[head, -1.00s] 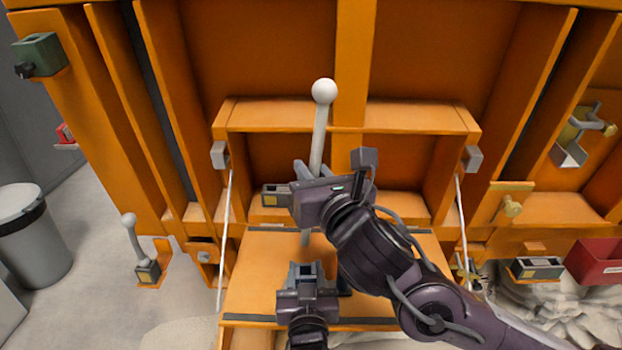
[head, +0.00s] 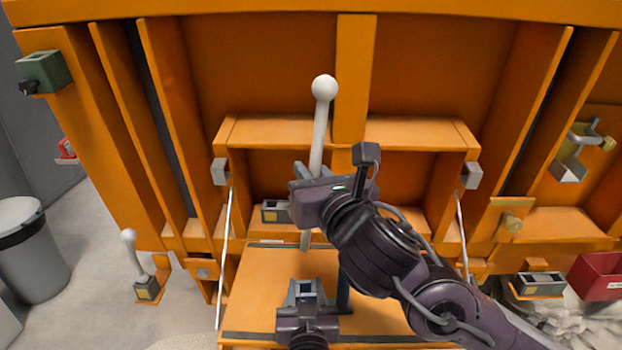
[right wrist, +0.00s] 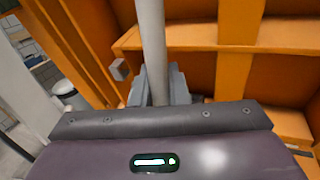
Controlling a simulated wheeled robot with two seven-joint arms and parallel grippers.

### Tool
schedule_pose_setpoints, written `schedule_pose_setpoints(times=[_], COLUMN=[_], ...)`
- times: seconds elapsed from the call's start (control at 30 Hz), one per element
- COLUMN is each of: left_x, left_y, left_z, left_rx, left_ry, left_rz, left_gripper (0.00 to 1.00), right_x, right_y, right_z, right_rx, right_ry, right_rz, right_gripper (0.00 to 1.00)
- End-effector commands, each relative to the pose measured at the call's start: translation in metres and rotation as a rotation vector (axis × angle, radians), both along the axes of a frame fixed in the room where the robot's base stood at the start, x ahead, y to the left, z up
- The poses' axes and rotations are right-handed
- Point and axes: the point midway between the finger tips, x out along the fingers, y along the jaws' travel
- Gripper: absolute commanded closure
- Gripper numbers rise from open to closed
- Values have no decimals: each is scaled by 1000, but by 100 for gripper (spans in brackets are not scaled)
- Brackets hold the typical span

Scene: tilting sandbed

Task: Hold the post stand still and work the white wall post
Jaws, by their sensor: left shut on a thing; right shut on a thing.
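The white wall post (head: 319,140) has a round ball on top and leans slightly right, in front of the orange wall. My right gripper (head: 307,174) is shut on its shaft. In the right wrist view the shaft (right wrist: 152,50) stands between the fingers (right wrist: 158,88). The post's lower end shows below my right gripper, above the folded-down orange panel. My left gripper (head: 305,289) is lower, over that panel, and shut. What it holds, seemingly the post stand, is hidden by its fingers, and I cannot make out its shape.
The orange panel (head: 262,285) hangs on thin side rods. A second white post (head: 133,255) stands in a dark socket at left. Grey sockets (head: 540,284), a green box (head: 43,72), a red bin (head: 600,276) and a grey waste bin (head: 32,250) surround the area.

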Motion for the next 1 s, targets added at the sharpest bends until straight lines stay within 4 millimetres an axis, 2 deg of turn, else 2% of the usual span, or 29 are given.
schedule_pose_setpoints(times=[0.43, 1.0], left_x=[0, 0], left_y=[0, 0], left_z=[-1, -1], left_rx=[0, 0], left_ry=[1, 2], left_rz=[0, 0], left_gripper=[91, 91], right_x=[0, 0], right_y=[0, 0], right_z=[4, 29], right_rx=[2, 2], right_ry=[-1, 0], right_rz=[0, -1], right_gripper=[100, 100])
